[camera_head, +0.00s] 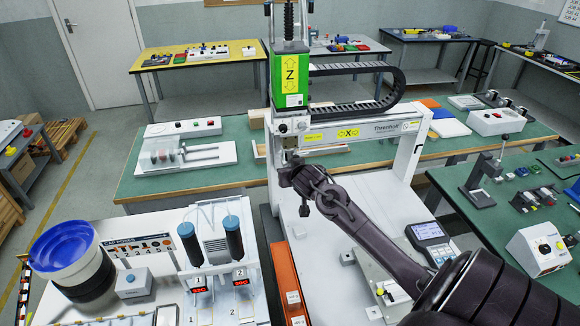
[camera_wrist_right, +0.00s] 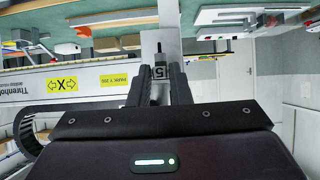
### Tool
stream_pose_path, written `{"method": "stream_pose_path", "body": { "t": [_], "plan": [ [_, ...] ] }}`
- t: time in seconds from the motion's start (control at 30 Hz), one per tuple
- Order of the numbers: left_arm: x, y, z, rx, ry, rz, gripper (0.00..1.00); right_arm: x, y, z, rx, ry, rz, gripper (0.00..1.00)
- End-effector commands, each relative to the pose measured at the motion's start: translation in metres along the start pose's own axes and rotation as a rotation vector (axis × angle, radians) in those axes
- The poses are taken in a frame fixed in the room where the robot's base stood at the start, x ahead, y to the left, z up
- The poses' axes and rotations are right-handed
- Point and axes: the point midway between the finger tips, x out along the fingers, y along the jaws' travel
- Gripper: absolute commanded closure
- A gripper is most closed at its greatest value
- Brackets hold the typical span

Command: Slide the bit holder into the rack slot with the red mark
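My right gripper (camera_head: 292,163) is raised in front of the gantry's tool head, below the green Z-axis unit (camera_head: 289,80). In the right wrist view its fingers (camera_wrist_right: 158,76) close on the sides of a small dark grey block with a pale number, which appears to be the bit holder (camera_wrist_right: 158,71). A thin dark shaft sticks out of its far end. In the head view the holder is too small and covered to make out. I cannot pick out a rack slot with a red mark in either view. My left gripper is not in view.
The white gantry base (camera_head: 340,222) lies below my right arm, with a handheld controller (camera_head: 431,240) on it. An orange-red strip (camera_head: 284,280) runs along its left side.

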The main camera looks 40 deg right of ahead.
Motion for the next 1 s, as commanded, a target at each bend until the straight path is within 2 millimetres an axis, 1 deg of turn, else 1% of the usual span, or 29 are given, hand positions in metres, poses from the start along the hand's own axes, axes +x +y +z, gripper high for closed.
{"method": "stream_pose_path", "body": {
  "t": [0.03,0.1,0.13,1.0],
  "plan": [
    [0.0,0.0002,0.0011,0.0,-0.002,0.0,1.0,-0.0001,-0.0001,0.0002,0.0,0.0,0.0,0.89],
    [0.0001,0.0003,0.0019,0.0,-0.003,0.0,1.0,-0.0001,-0.0001,0.0002,0.0,0.0,0.0,0.98],
    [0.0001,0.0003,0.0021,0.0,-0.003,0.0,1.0,-0.0001,-0.0001,0.0002,0.0,0.0,0.0,1.0],
    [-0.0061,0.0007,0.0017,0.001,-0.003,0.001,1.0,-0.0006,-0.0002,-0.0006,0.0,0.0,-0.001,1.0]
  ]
}}
